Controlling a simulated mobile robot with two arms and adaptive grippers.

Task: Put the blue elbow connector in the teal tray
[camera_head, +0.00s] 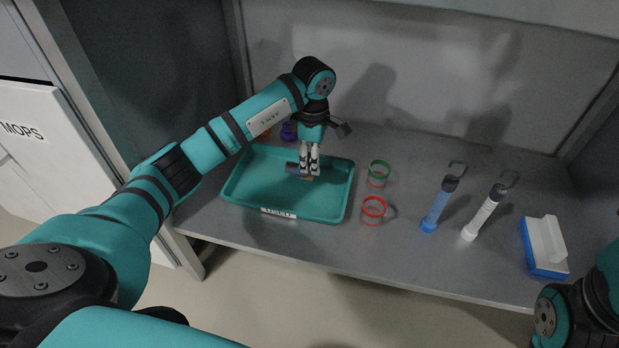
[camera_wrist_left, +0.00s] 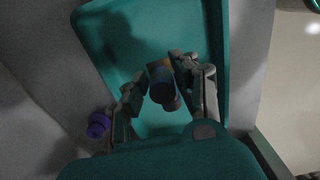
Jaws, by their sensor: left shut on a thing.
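The teal tray (camera_head: 238,198) lies on the left part of the grey bench and also fills much of the left wrist view (camera_wrist_left: 112,35). My left gripper (camera_head: 310,174) is over the tray's right half, pointing down. It is shut on the blue elbow connector (camera_head: 292,168), whose dark blue end sticks out to the left of the fingers. In the left wrist view the connector (camera_wrist_left: 162,90) sits between the fingertips, with a tan part beside it. I cannot tell whether it touches the tray floor. My right gripper is out of view.
A purple piece (camera_head: 288,131) stands behind the tray. Green-rimmed (camera_head: 379,173) and red-rimmed (camera_head: 373,211) clear cups stand right of it. Farther right are a blue (camera_head: 437,207) and a white (camera_head: 483,214) hooked tube and a blue-and-white box (camera_head: 543,248).

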